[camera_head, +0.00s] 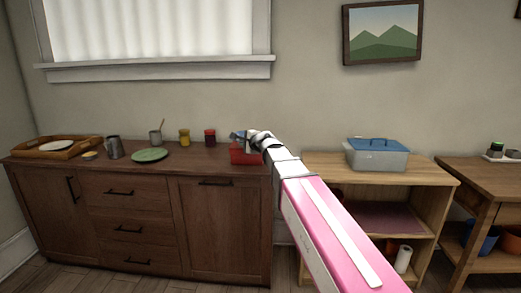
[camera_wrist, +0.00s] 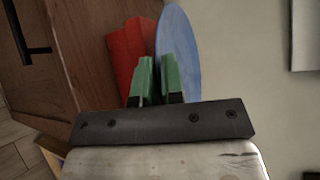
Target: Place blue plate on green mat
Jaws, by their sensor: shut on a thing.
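My gripper (camera_wrist: 160,82) has green fingers shut on the rim of a blue plate (camera_wrist: 184,45), which stands on edge in the wrist view. In the head view my gripper (camera_head: 243,136) is above a red box (camera_head: 244,154) at the right end of the dark wooden cabinet, and only a small part of the plate (camera_head: 237,134) shows. The red box (camera_wrist: 123,58) is beside the plate in the wrist view; whether they touch is unclear. A flat round green thing (camera_head: 150,155), seemingly the green mat, lies bare on the cabinet top, left of the gripper.
On the cabinet (camera_head: 122,166) stand a grey mug (camera_head: 114,148), a cup with a stick (camera_head: 156,137), a yellow jar (camera_head: 184,136), a red jar (camera_head: 210,136) and a wooden tray (camera_head: 44,153) with a pale plate. A blue-lidded bin (camera_head: 378,157) stands on the right shelf.

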